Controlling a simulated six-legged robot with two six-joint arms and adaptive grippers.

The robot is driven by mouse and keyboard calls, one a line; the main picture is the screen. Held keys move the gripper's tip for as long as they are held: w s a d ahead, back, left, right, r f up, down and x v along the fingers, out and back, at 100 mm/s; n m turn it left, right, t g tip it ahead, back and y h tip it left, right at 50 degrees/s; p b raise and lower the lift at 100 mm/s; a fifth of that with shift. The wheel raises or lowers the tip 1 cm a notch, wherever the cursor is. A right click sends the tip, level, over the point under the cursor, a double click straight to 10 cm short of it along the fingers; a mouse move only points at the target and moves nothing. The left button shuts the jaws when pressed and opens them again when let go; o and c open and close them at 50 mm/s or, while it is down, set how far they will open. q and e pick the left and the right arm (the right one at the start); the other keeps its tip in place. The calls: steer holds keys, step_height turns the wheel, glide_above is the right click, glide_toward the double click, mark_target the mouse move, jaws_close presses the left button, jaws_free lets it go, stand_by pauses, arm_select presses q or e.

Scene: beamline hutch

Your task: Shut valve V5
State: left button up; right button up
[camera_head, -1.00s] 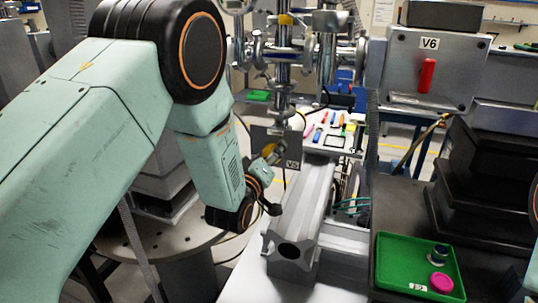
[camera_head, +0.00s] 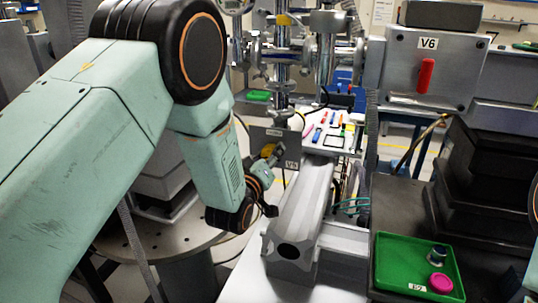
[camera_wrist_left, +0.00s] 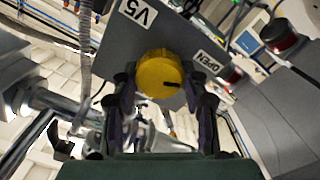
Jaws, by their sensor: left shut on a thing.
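The valve V5 plate (camera_head: 273,138) is a grey panel in the middle of the head view, with its V5 label (camera_wrist_left: 138,11) at the top left of the wrist view. Its round yellow knob (camera_wrist_left: 160,78) has a dark line that points to the right in the wrist view. An OPEN label (camera_wrist_left: 207,63) is on the plate to the right of the knob. My left gripper (camera_wrist_left: 160,92) is shut on the knob, with one finger on each side. In the head view my left gripper (camera_head: 264,163) is small and partly hides the knob. My right gripper is not in view.
A grey V6 box (camera_head: 428,70) with a red handle stands at the back right. A green tray (camera_head: 395,270) with small round items is at the front right. A grey rail (camera_head: 305,200) runs below the plate. Steel pipes (camera_head: 282,70) rise behind it.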

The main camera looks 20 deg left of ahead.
arm_select(q)
steer(key=m, duration=0.6)
steer(key=shift+d+r, duration=0.1)
steer(key=m, duration=0.5)
steer(key=shift+d+m, duration=0.1)
steer(key=shift+m, duration=0.2)
steer(key=m, duration=0.5)
steer(key=shift+d, duration=0.1)
steer(key=m+b, duration=0.1)
steer(key=m, duration=0.4)
steer(key=shift+m, duration=0.4)
steer(key=shift+f, duration=0.2)
steer(key=o, duration=1.1)
steer(key=shift+o, duration=0.2)
